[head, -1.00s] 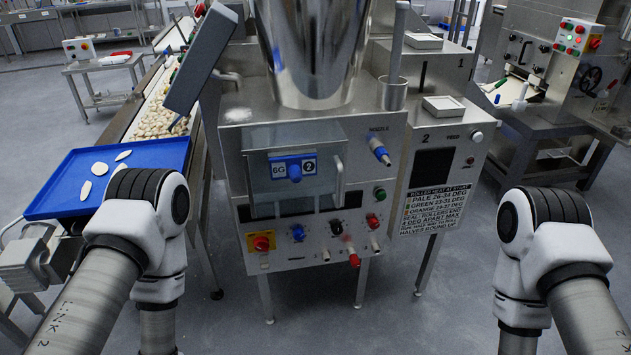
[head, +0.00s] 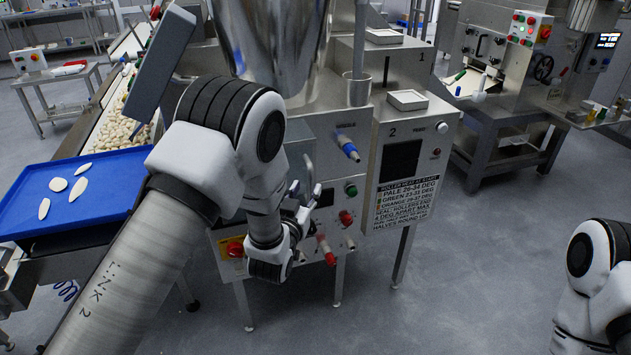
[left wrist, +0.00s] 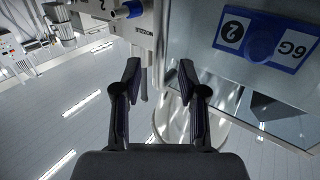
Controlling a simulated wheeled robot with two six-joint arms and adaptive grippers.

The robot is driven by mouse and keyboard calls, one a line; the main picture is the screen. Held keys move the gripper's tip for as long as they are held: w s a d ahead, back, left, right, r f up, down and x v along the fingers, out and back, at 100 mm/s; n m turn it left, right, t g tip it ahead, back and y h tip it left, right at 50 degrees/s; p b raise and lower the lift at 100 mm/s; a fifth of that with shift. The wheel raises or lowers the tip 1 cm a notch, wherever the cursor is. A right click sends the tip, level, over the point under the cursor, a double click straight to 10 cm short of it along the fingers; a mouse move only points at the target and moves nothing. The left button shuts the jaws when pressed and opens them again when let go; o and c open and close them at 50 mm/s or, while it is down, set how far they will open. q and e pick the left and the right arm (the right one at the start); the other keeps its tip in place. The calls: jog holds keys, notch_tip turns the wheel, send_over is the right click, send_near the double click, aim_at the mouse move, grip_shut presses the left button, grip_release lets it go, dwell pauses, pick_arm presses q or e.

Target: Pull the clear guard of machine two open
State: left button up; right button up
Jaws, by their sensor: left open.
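The clear guard of machine two is mostly hidden behind my left arm in the head view; a grey upper part (head: 299,133) shows. In the left wrist view its clear panel (left wrist: 222,82) fills the right side, with a blue-and-white label (left wrist: 265,40) reading 6G and 2. My left gripper (head: 304,197) is at the guard's right side, open. In the left wrist view its fingers (left wrist: 160,72) stand apart, with a pale upright bar by the panel's edge showing between them. I cannot tell whether they touch it. My right gripper is out of view.
A blue tray (head: 28,212) with pale pieces is at left.

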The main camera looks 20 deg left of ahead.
aim_at(309, 184)
pick_arm(q)
jog(key=w, duration=0.4)
jog(key=shift+w, duration=0.1)
grip_shut()
